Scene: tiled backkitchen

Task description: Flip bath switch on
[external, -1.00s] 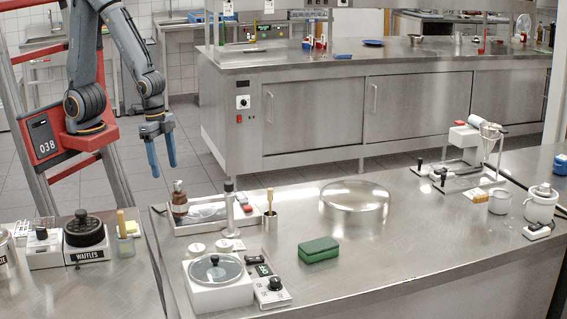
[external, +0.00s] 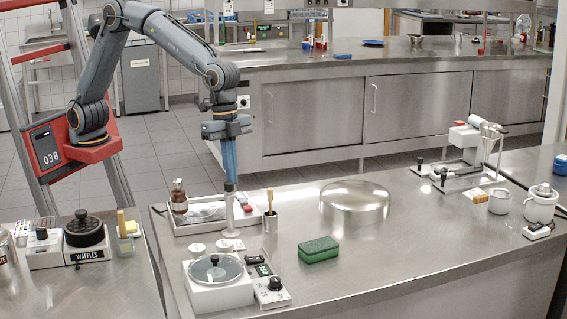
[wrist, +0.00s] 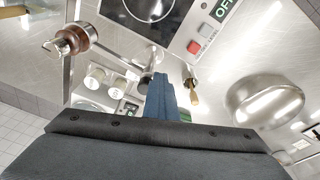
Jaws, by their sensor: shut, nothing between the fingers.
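A white box with a round glass lid (external: 216,268) stands at the front left of the steel counter and looks like the bath. A small control box with a lit display and black knob (external: 270,284) adjoins it. I cannot make out its switch position. My gripper (external: 229,179) points down with its blue fingers together and empty, behind the bath in the external view. Its tips overlap the top of a steel upright piece with a dark cap (external: 229,205); contact is unclear. In the wrist view, my shut fingers (wrist: 163,96) hide part of the counter.
A panel reading OFF (wrist: 228,8) has red and pale buttons. A brush holder (external: 270,222), green sponge (external: 319,249) and steel dome (external: 355,196) stand right. The front middle counter is clear.

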